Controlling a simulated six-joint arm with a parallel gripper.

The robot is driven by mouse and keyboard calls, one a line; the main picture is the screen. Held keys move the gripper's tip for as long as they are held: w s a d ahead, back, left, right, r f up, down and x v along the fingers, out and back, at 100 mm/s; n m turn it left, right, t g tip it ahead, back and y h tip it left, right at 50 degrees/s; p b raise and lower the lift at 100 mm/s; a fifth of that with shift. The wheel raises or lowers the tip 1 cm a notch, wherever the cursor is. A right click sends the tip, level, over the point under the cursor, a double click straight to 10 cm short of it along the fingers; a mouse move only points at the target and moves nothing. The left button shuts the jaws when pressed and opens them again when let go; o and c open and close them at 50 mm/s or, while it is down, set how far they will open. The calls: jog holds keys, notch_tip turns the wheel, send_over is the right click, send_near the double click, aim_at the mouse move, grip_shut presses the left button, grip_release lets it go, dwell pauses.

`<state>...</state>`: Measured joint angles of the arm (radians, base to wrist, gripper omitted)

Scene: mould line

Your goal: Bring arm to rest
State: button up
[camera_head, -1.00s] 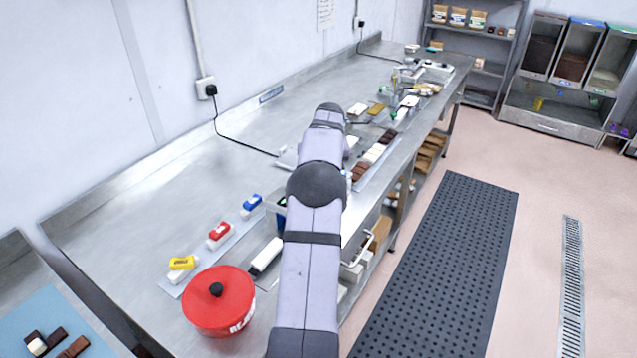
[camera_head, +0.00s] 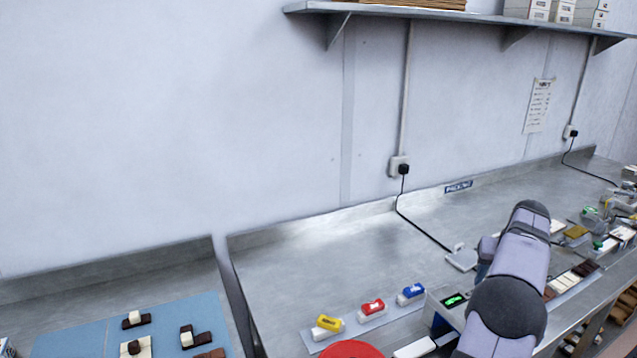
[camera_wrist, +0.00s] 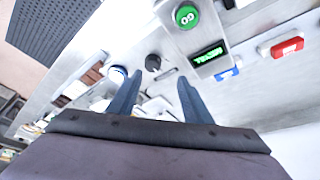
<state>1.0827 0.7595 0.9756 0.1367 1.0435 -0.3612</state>
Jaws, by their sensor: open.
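My arm (camera_head: 517,272) reaches out over the steel bench at the right of the head view. Its gripper end is hidden behind the arm there. In the wrist view my gripper (camera_wrist: 155,92) shows two blue-grey fingers set well apart, open, with nothing held between them. The fingers are above the bench, and a dark round knob-like thing (camera_wrist: 153,62) and a blue-rimmed round thing (camera_wrist: 118,73) show beyond them.
A device with a green display (camera_head: 453,301) stands left of my arm. Yellow (camera_head: 329,323), red (camera_head: 373,307) and blue (camera_head: 411,291) topped blocks lie in a row. A red lid (camera_head: 350,350) is at the bottom edge. The bench's back left (camera_head: 310,260) is clear. A shelf (camera_head: 470,14) hangs above.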

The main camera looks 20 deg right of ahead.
jog(key=w+a+r+n+g+y+p, duration=0.1)
jog(key=w+a+r+n+p, duration=0.2)
jog(key=a, duration=1.3)
jog(key=w+a+n+y+p, duration=0.1)
jog(key=w+a+p, duration=0.3)
jog(key=a, duration=1.2)
jog(key=s+a+f+n+g+y+p, duration=0.1)
jog(key=s+a+n+p, duration=0.1)
jog(key=s+a, duration=0.75)
jog(key=s+a+f+n+g+p, duration=0.1)
jog(key=s+a+n+p, duration=0.15)
jog(key=s+a, duration=0.7)
notch_tip(320, 180, down, 5)
jog(key=w+a+b, duration=0.2)
jog(key=b, duration=0.3)
jog(key=shift+a+b, duration=0.3)
jog(key=shift+a, duration=0.1)
jog(key=shift+w+r, duration=0.1)
